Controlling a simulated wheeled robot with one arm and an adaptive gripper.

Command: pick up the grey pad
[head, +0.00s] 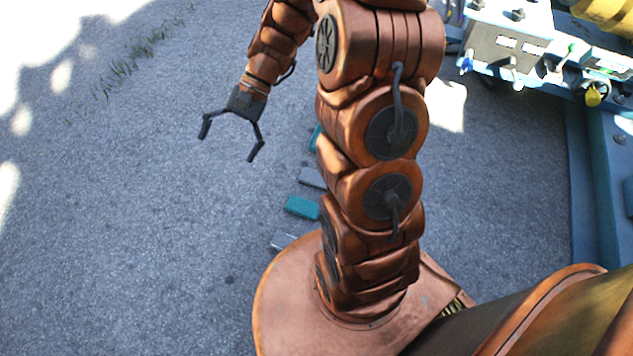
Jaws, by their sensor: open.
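My gripper (228,146) is open and empty, its two dark fingers spread wide above the pavement on the left. A flat grey pad (312,178) lies on the ground to the right of my gripper, partly hidden behind my arm. A second greyish flat piece (283,241) lies nearer to my base, partly hidden by it. I cannot tell which of the two is the task's pad. My gripper is apart from both.
A teal block (302,207) lies between the two grey pieces. Another teal piece (315,138) shows behind my arm. Blue machinery with a control panel (506,49) stands at upper right. Grass (122,66) grows at upper left. The pavement on the left is clear.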

